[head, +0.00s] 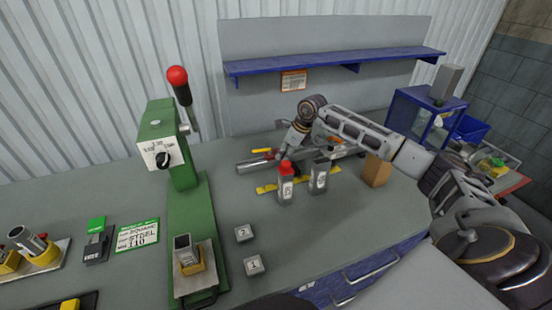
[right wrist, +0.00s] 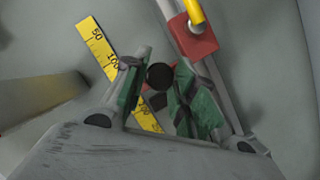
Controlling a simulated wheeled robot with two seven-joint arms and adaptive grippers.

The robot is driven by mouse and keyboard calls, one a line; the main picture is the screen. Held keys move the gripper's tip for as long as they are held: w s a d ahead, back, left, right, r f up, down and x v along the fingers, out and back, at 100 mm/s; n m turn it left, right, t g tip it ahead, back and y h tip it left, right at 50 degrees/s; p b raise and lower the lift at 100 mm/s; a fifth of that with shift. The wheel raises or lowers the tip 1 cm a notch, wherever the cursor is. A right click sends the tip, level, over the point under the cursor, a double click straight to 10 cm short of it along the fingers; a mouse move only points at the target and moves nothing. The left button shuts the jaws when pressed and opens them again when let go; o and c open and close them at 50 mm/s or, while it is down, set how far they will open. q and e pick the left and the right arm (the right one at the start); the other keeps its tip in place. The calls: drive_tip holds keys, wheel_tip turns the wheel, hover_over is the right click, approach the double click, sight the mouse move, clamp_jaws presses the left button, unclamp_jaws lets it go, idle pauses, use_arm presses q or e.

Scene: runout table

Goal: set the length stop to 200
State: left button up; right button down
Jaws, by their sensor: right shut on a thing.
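My right gripper (right wrist: 162,88) is shut on a round black knob (right wrist: 160,75). A bit of red shows behind the knob, mostly hidden by the fingers. A red block with a yellow handle (right wrist: 197,40) sits on the metal rail, apart from the fingers. The yellow scale (right wrist: 98,42) shows 50 and 100; its further part is partly covered by the gripper. The exact stop reading cannot be told. My left gripper is not in view.
A green press (head: 185,190) with a red-knobbed lever stands left. A blue shelf (head: 335,62) is behind.

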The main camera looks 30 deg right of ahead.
drive_tip(key=d, duration=0.4)
drive_tip(key=shift+s+b, duration=0.35)
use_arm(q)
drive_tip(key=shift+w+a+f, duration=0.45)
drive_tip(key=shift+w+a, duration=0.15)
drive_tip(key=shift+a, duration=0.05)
use_arm(e)
drive_tip(key=shift+a, duration=0.1)
drive_tip(key=c, duration=1.2)
unclamp_jaws()
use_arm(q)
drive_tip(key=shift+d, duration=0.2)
use_arm(e)
drive_tip(key=shift+o, duration=0.2)
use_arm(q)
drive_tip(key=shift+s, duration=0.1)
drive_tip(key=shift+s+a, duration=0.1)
use_arm(e)
drive_tip(key=v, duration=1.2)
